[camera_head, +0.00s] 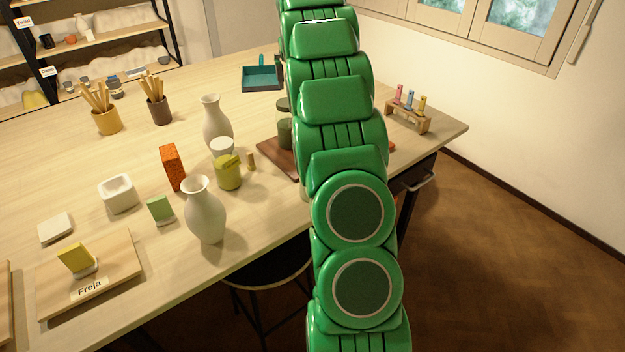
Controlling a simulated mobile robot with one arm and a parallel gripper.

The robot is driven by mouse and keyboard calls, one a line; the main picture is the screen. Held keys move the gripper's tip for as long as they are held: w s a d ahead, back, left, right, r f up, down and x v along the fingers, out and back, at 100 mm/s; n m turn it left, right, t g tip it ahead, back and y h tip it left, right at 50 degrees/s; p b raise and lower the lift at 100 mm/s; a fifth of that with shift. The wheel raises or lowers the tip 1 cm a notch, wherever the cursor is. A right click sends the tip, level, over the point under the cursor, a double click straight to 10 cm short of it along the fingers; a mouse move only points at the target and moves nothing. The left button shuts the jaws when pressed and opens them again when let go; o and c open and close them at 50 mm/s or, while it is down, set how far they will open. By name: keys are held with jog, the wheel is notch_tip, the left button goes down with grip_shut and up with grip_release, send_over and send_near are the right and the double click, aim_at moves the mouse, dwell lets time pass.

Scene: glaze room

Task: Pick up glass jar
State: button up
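What looks like a glass jar (284,132) with dark green contents shows as a narrow strip on the table, at the left edge of my green arm. Most of it is hidden behind the arm. It seems to stand on or just behind a dark reddish-brown board (272,156), which the arm also partly covers. My gripper is not in view; only my arm links show, running from the bottom to the top of the picture.
Left of the board stand two pale vases (207,216), a yellow-green pot (228,173) and an orange block (172,167). A teal dustpan (262,77) lies behind. A wooden rack with coloured tubes (408,119) stands right. A stool (268,274) is at the front edge.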

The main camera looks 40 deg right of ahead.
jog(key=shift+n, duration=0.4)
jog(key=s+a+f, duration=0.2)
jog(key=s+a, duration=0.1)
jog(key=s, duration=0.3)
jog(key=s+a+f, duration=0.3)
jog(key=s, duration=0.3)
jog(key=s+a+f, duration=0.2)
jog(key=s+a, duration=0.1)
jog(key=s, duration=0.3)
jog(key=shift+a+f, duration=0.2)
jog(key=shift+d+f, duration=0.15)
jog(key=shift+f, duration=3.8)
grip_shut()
